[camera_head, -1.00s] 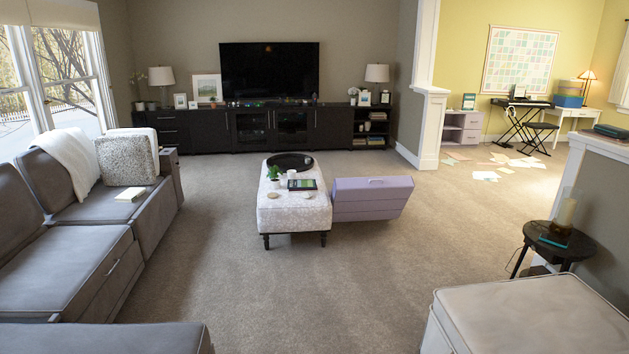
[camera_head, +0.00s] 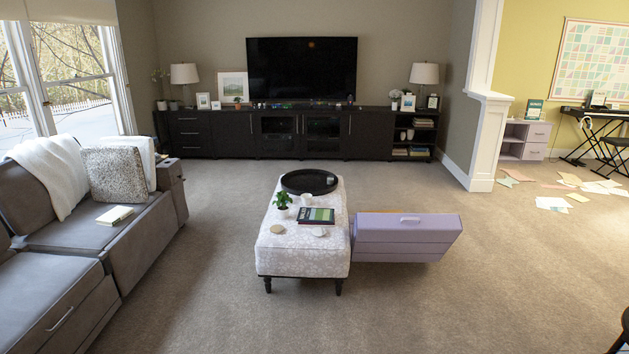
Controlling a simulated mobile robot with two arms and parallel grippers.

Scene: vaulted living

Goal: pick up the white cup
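A small white pot (camera_head: 283,213) with a green plant stands on the ottoman, left of a dark book (camera_head: 316,215). A flat whitish object (camera_head: 320,232) lies in front of the book, and a round beige disc (camera_head: 277,229) lies to its left. Neither of my grippers is in view.
A purple box-like piece (camera_head: 405,240) stands close to the ottoman's right side. A grey sofa (camera_head: 140,235) fills the left. A black cabinet (camera_head: 215,140) lines the back wall. Papers (camera_head: 553,204) lie on the floor at right. Carpet in front of the ottoman is clear.

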